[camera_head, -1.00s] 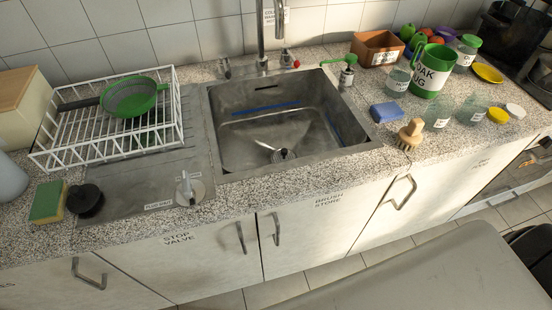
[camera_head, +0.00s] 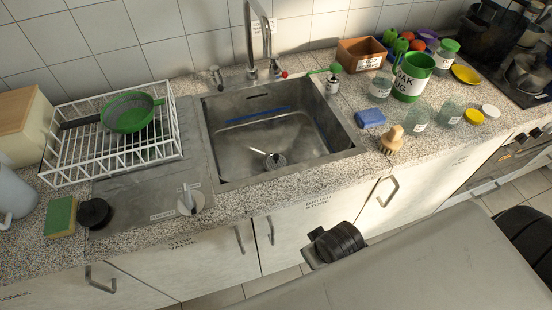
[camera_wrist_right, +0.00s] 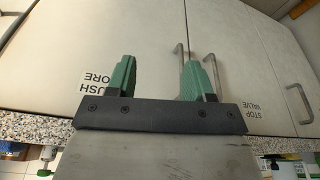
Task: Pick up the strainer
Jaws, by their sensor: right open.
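The strainer (camera_head: 128,112) has a green rim and a grey mesh bowl. It lies in the white wire dish rack (camera_head: 110,160) at the left of the sink, with its dark handle pointing left. My right gripper (camera_wrist_right: 166,62) is open and empty, its two green fingers apart. In the right wrist view it faces the cabinet doors below the worktop, away from the strainer, which that view does not show. My left gripper is not in view.
The sink (camera_head: 275,140) is right of the rack, with a tall tap (camera_head: 250,40) behind it. A stop valve (camera_head: 190,200), a dark round object (camera_head: 95,213) and a sponge (camera_head: 61,217) stand before the rack. Jars and a green jug (camera_head: 411,78) crowd the right.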

